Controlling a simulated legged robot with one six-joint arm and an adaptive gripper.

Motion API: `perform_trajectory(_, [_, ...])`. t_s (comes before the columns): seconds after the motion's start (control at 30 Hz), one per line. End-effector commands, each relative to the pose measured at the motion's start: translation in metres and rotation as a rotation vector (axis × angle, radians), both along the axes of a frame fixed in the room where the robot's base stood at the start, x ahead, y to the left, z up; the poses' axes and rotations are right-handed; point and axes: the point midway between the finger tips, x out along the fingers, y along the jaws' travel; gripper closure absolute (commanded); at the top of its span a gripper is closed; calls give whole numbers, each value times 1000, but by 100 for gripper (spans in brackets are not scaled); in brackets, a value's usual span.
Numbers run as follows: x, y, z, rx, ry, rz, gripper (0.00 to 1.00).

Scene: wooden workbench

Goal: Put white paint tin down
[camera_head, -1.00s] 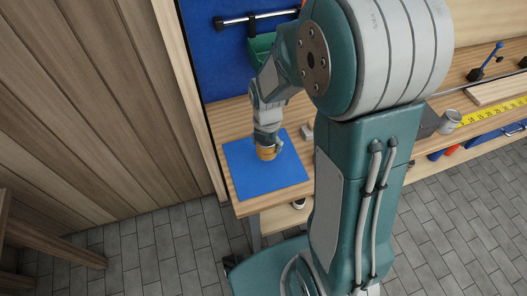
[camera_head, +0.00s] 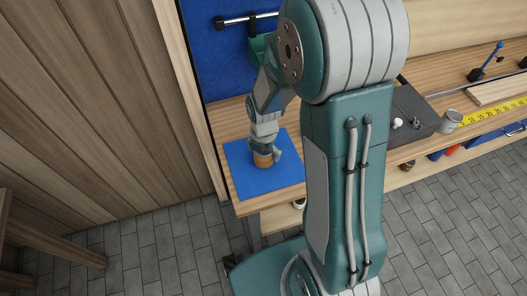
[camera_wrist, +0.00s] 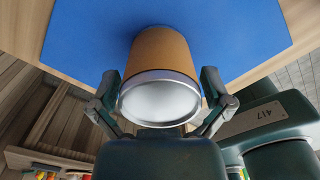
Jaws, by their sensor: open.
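The paint tin (camera_head: 263,161) has an orange-brown side and stands on the blue mat (camera_head: 240,178) at the left end of the workbench. In the wrist view the tin (camera_wrist: 160,60) shows a silver rim and a whitish top, facing the camera. My gripper (camera_head: 264,154) is over the tin. In the wrist view my gripper (camera_wrist: 160,82) is open, with one finger on each side of the tin. A narrow gap shows beside the fingers.
The blue mat has free room around the tin. A green bin (camera_head: 258,52) is behind it. My arm hides the middle of the bench.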

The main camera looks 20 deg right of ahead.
Motion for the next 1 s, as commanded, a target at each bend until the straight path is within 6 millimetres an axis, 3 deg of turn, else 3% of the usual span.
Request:
perform_trajectory(0.27, [1, 0, 9, 0, -3, 0, 0])
perform_trajectory(0.7, [1, 0, 95, 0, -4, 0, 0])
perform_trajectory(1.0, [-1, 0, 124, 0, -6, -18, 0])
